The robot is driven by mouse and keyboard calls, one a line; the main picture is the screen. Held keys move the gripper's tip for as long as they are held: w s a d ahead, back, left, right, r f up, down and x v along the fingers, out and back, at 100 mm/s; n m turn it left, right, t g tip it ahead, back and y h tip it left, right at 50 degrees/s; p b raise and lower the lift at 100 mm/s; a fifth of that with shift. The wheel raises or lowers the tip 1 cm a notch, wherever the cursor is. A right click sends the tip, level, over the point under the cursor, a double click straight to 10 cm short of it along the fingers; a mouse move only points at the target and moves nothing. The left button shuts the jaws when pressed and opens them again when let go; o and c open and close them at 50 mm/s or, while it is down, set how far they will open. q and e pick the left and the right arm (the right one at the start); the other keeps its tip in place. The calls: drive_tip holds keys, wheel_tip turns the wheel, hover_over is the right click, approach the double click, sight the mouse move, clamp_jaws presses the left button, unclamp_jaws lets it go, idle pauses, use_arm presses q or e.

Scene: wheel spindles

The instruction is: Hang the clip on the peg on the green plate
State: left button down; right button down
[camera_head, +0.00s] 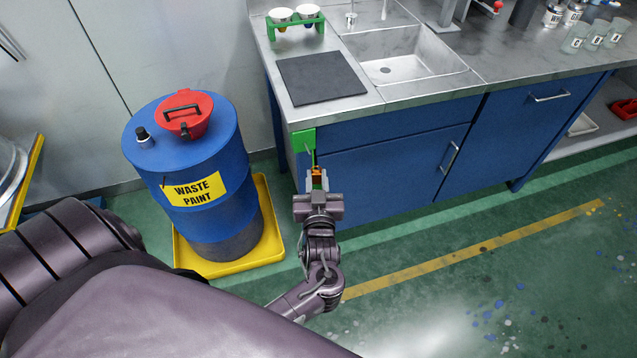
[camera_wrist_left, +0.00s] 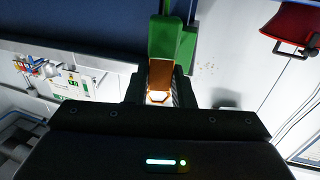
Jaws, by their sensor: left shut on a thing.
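The green plate (camera_head: 302,141) is on the left corner of the blue cabinet, just below the worktop. In the left wrist view the green plate (camera_wrist_left: 173,50) is at top centre. My left gripper (camera_head: 317,184) is in front of and slightly below the plate, shut on an orange clip (camera_head: 317,172). In the left wrist view the clip (camera_wrist_left: 160,72) stands out between the fingers and overlaps the lower part of the plate in the picture. I cannot tell whether they touch. The peg is too small to make out clearly. My right gripper is not in view.
A blue waste paint drum (camera_head: 205,160) with a red lid stands in a yellow tray (camera_head: 272,230) left of the gripper. The worktop holds a sink (camera_head: 400,68), a dark mat (camera_head: 320,77) and a green cup rack (camera_head: 296,23). The floor to the right is clear.

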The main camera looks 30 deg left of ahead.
use_arm(q)
drive_tip(key=shift+w+a+f+b, duration=0.2)
drive_tip(key=shift+w+a+b, duration=0.5)
drive_tip(key=shift+w+a, duration=0.5)
drive_tip(key=shift+w+a+f+b, duration=0.15)
drive_tip(key=shift+w+a+b, duration=0.55)
drive_tip(key=shift+w+a, duration=0.45)
drive_tip(key=shift+w+a+f+b, duration=0.3)
drive_tip(key=shift+a+f, duration=0.1)
drive_tip(key=shift+a, duration=0.2)
drive_tip(key=c, duration=1.2)
unclamp_jaws()
drive_tip(key=shift+o, duration=0.2)
